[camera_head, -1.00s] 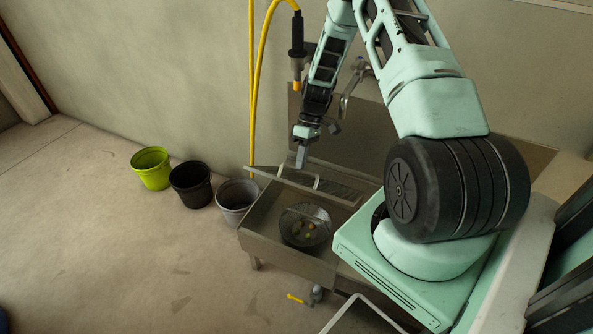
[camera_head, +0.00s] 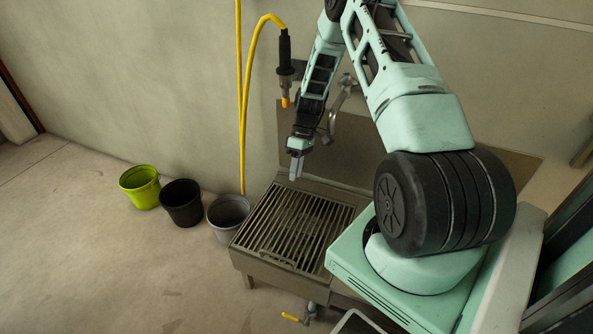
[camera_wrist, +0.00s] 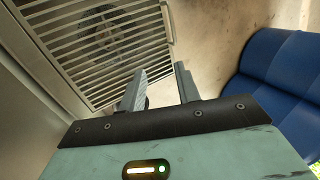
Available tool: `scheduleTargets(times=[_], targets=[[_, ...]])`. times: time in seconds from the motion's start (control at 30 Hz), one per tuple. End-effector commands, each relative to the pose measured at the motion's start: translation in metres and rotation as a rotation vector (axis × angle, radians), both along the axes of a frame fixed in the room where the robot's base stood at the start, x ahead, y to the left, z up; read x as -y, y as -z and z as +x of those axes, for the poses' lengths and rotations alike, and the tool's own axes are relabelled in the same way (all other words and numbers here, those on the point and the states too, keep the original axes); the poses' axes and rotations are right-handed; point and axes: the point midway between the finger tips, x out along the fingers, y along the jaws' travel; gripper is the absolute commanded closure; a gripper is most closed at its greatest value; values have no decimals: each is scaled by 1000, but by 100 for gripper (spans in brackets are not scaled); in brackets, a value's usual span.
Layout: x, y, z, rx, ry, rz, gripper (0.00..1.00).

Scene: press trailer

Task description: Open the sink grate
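The slatted metal sink grate (camera_head: 318,228) lies flat over the basin of the steel sink (camera_head: 262,270) in the head view. A thin handle (camera_head: 278,259) shows near its front edge. The grate fills the upper left of the wrist view (camera_wrist: 82,52), with a round shape dimly visible beneath its bars. My gripper (camera_head: 296,166) is above the back edge of the grate, apparently clear of it. In the wrist view my gripper (camera_wrist: 160,70) has its two fingers apart with nothing between them.
A tap (camera_head: 338,105) and a yellow hose with a black spray head (camera_head: 285,55) are close to my arm. Green (camera_head: 140,187), black (camera_head: 182,203) and grey (camera_head: 228,216) buckets stand left of the sink. A blue object (camera_wrist: 285,85) is at right in the wrist view.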

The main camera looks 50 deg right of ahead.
Motion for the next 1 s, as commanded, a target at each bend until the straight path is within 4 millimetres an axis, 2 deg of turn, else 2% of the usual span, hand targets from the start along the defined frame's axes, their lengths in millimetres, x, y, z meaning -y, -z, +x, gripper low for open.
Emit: scheduleTargets(times=[0.17, 0.4, 0.6, 0.73, 1.0], targets=[[0, -18, 1, 2, -1, 1, 67], [1, -64, 1, 3, 1, -2, 67], [2, -91, 1, 2, 1, -1, 67], [3, -98, 0, 1, 1, -2, 67], [3, -99, 0, 0, 2, -1, 67]])
